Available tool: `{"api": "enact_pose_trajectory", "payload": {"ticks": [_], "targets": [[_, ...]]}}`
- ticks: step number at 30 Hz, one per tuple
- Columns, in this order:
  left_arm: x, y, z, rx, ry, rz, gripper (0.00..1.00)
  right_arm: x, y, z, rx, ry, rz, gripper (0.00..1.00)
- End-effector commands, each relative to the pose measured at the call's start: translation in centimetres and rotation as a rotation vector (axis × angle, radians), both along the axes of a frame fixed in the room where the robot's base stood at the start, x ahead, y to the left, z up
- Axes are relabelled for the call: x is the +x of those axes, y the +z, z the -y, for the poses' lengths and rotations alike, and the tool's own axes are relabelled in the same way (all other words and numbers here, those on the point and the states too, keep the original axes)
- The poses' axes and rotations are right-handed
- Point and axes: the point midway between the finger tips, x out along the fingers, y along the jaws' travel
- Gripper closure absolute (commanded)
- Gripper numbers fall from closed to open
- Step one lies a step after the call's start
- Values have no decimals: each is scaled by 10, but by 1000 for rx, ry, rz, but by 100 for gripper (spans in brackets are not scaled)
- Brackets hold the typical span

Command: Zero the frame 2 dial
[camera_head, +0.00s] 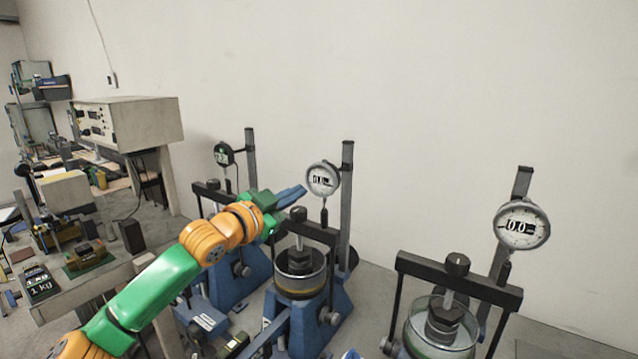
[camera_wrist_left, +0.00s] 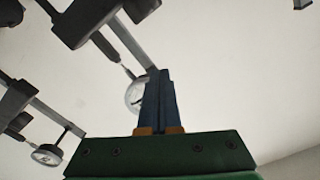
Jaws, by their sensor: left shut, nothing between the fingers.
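Three lever frames each carry a dial gauge on a post. The middle frame's dial (camera_head: 323,179) has a round white face with a dark readout in its centre, too small to read surely. No frame number is legible; this is the middle of the three. My left gripper (camera_head: 300,190) is shut and empty, its blue fingers pointing right, just left of and slightly below that dial in the picture. Contact cannot be told. In the left wrist view the shut fingers (camera_wrist_left: 158,75) partly cover a dial (camera_wrist_left: 134,96). My right gripper is not in view.
The right frame's dial (camera_head: 521,224) reads about 0.0; the left frame has a dark dial (camera_head: 223,154). Black crossbars and posts stand around the gripper. A bench (camera_head: 85,284) with weights is at left.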

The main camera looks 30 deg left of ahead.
Motion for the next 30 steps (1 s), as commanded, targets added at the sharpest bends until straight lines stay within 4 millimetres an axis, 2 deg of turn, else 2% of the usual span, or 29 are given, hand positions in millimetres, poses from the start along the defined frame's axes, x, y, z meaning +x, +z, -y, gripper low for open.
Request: {"api": "enact_pose_trajectory", "payload": {"ticks": [1, 3, 9, 20, 23, 30], "targets": [[-9, -7, -1, 6, 1, 1, 100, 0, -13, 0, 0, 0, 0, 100], [-21, -8, -4, 6, 2, 2, 100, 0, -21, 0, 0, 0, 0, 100], [-47, -6, -7, 5, 2, -1, 100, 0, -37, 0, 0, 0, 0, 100], [-50, -3, -4, -34, -2, -7, 100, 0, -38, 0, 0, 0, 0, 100], [-50, -7, 8, -209, -10, -38, 100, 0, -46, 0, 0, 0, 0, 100], [-58, -7, 53, -957, -14, -156, 100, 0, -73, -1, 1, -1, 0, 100]]}}
